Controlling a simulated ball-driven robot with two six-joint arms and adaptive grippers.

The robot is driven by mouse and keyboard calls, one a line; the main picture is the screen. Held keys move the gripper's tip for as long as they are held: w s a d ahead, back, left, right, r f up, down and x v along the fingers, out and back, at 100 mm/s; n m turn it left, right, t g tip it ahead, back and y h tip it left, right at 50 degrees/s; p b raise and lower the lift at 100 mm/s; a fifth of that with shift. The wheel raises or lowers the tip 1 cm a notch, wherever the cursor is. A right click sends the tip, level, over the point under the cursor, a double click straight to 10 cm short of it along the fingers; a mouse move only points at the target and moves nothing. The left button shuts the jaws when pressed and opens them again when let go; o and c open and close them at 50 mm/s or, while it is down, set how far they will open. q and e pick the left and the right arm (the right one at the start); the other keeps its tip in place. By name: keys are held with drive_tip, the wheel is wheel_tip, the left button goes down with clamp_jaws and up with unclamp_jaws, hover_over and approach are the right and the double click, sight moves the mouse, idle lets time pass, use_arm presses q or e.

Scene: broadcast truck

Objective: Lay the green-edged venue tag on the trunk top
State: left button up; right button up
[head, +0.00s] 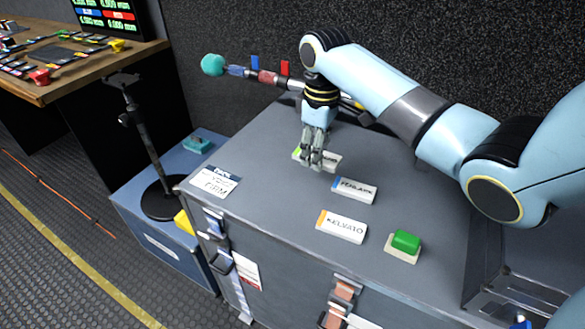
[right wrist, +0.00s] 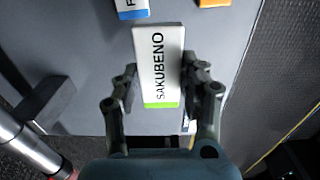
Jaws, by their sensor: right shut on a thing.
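The green-edged venue tag (head: 330,160) is white and reads SAKUBENO in the right wrist view (right wrist: 158,65), with its green edge towards my gripper. My right gripper (head: 315,162) is shut on it, one finger along each long side, and covers its middle in the head view. The tag lies flat, at or very close above the grey trunk top (head: 270,185); I cannot tell whether it touches. My left gripper is not in view.
A blue-edged tag (head: 354,190), an orange-edged KELVATO tag (head: 341,226), a green button block (head: 405,243) and a printed card (head: 214,182) lie on the trunk. A teal-tipped pole (head: 240,71) runs behind. A black stand (head: 145,140) is at the left.

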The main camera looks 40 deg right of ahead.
hover_over(278, 196)
drive_tip(key=d, duration=0.1)
wheel_tip(278, 196, down, 5)
drive_tip(key=shift+s+r+b, duration=0.1)
drive_tip(key=shift+s+b, duration=0.05)
drive_tip(key=shift+b, duration=0.15)
drive_tip(key=shift+w+a+f, duration=0.25)
drive_tip(key=shift+a+f, duration=0.15)
drive_tip(key=shift+a, duration=0.05)
drive_tip(key=shift+f+b, duration=0.4)
drive_tip(key=shift+f, duration=1.45)
drive_tip(key=shift+f, duration=0.15)
drive_tip(key=o, duration=1)
drive_tip(key=shift+o, duration=0.2)
